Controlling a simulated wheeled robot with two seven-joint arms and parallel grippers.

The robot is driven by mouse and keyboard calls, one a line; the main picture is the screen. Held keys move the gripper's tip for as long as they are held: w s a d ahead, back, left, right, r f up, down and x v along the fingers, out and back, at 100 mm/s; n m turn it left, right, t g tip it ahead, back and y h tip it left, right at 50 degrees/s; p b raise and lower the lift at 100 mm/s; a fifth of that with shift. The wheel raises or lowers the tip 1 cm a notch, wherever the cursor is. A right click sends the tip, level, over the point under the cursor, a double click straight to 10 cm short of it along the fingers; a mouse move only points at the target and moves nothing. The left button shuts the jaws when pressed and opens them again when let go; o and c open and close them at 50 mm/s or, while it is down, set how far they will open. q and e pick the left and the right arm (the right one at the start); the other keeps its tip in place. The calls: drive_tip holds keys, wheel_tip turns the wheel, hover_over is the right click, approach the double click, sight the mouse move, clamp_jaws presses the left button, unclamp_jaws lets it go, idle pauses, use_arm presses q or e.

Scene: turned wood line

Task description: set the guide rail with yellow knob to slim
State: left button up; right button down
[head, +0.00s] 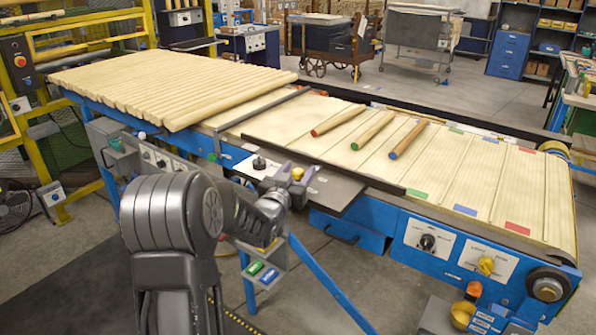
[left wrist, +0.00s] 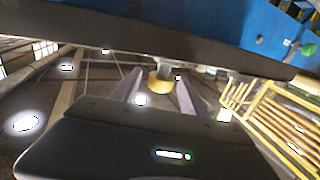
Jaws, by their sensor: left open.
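A yellow knob (head: 297,174) stands at the conveyor's near edge, beside a dark grey plate (head: 345,190). My left gripper (head: 290,176) is at this knob, with its grey-purple fingers apart. In the left wrist view, the yellow knob (left wrist: 160,83) shows between the two open fingers (left wrist: 158,90), near their tips. I cannot tell whether either finger touches it. A long dark rail (head: 330,165) runs along the near side of the belt behind the knob. Its setting marks are too small or hidden to read. My right gripper is in neither view.
A black knob (head: 259,163) on a white plate is just left of my gripper. Three coloured-end dowels (head: 372,131) lie on the belt. Another yellow knob (head: 485,265) is on the right front panel. A blue drawer (head: 346,232) hangs below the conveyor.

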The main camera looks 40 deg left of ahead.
use_arm(q)
clamp_jaws()
idle(0.3)
idle(1.0)
